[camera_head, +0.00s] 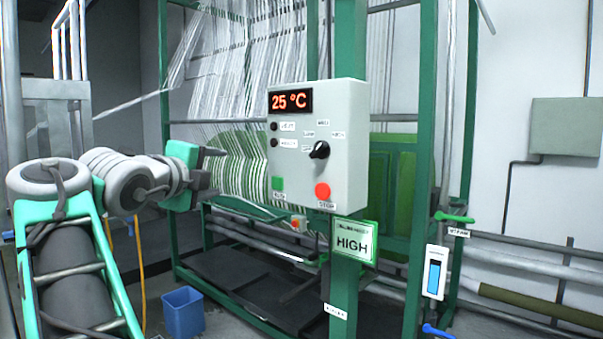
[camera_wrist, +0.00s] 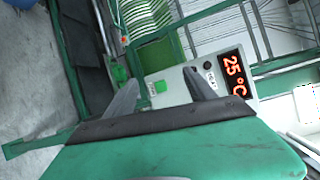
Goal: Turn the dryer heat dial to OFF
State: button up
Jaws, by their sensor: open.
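The dryer heat dial (camera_head: 319,150) is a black knob on the right part of a light grey control box (camera_head: 352,130) in the head view. Small labels surround it; the label at its lower left seems to read OFF, but the text is tiny. The box's display (camera_head: 290,101) reads 25 °C. My gripper (camera_head: 212,165) is open and empty, left of the box and apart from it. In the wrist view my gripper's fingers (camera_wrist: 165,88) spread in front of the tilted box, whose display shows at right. The dial is not visible there.
Below the dial sit a red STOP button (camera_head: 322,191) and a green button (camera_head: 278,183). A HIGH sign (camera_head: 354,240) hangs under the box on a green post. Striped webbing (camera_head: 240,160) runs behind my gripper. A blue bin (camera_head: 183,312) stands on the floor.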

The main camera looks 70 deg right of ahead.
aim_at(315, 151)
jog(key=s+d+r+m+g, duration=0.1)
jog(key=s+r+m+g, duration=0.1)
jog(key=s+m+g, duration=0.35)
jog(key=s+d+r+m+g, duration=0.1)
jog(key=s+r+m+g, duration=0.1)
jog(key=s+m, duration=0.6)
jog(key=shift+n+g, duration=0.35)
jog(key=shift+n, duration=0.2)
jog(key=x, duration=0.2)
jog(key=s+x, duration=0.1)
jog(key=x, duration=0.1)
jog(key=p+x, duration=0.1)
jog(key=x, duration=0.2)
jog(key=shift+s+a, duration=0.25)
jog(key=shift+a, duration=0.1)
jog(key=shift+s+d, duration=0.1)
jog(key=shift+d, duration=0.35)
jog(key=c, duration=1.4)
